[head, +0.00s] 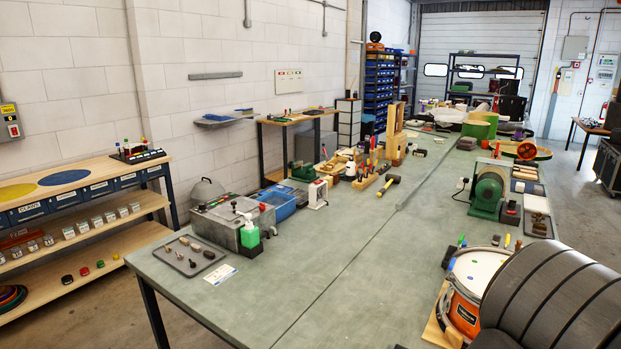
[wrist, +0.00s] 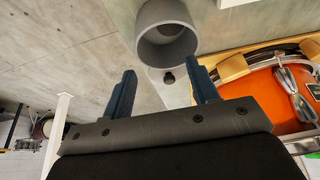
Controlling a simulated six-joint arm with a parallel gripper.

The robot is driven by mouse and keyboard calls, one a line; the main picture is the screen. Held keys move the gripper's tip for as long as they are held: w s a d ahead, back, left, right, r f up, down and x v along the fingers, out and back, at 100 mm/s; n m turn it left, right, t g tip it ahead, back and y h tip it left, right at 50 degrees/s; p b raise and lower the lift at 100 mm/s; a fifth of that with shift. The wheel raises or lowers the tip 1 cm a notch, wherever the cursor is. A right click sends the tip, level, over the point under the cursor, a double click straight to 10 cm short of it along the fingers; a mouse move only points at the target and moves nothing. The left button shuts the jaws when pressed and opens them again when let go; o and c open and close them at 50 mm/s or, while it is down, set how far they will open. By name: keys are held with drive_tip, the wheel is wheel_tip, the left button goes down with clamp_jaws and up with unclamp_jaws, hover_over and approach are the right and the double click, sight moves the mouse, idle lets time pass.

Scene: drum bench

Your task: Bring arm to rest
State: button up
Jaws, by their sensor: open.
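My gripper (wrist: 164,72) shows in the wrist view with its two dark blue fingers spread apart and nothing between them. It is not visible in the head view. An orange drum (wrist: 274,98) in a wooden cradle lies to the right of the fingers in the wrist view, apart from them. In the head view the drum (head: 464,303) stands at the front right of the bench, white head up, its right side hidden. A grey hollow cylinder (wrist: 151,53) appears beyond the fingertips in the wrist view; I cannot tell whether it is near them.
The long green-grey bench (head: 330,285) is bare at its front middle. A tool tray (head: 188,254), green bottle (head: 249,234) and blue bin (head: 283,202) stand on its left. A green grinder (head: 490,190) and a mallet (head: 388,184) stand farther back. Shelves (head: 85,235) line the left wall.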

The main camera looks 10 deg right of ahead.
drive_tip(key=v, duration=1.7)
drive_tip(key=x, duration=1.7)
drive_tip(key=shift+w+f, duration=0.1)
drive_tip(key=shift+f, duration=0.1)
wheel_tip(320, 180, up, 6)
drive_tip(key=w+a+f+n+y, duration=0.1)
drive_tip(key=w+a+n, duration=0.1)
drive_tip(key=w+a, duration=0.55)
drive_tip(key=w+a+f+n, duration=0.15)
drive_tip(key=w+a, duration=0.35)
drive_tip(key=w, duration=0.5)
drive_tip(key=w+a+f+n, duration=0.1)
drive_tip(key=w+a, duration=0.5)
drive_tip(key=a, duration=0.4)
drive_tip(key=w+a+f+n+y, duration=0.1)
drive_tip(key=w+a, duration=0.5)
drive_tip(key=a, duration=0.4)
drive_tip(key=w+a+f+n+t, duration=0.1)
drive_tip(key=w+a, duration=0.6)
drive_tip(key=a, duration=0.3)
drive_tip(key=shift+a+n+y, duration=0.15)
drive_tip(key=shift+n+y, duration=0.15)
drive_tip(key=shift+n, duration=0.05)
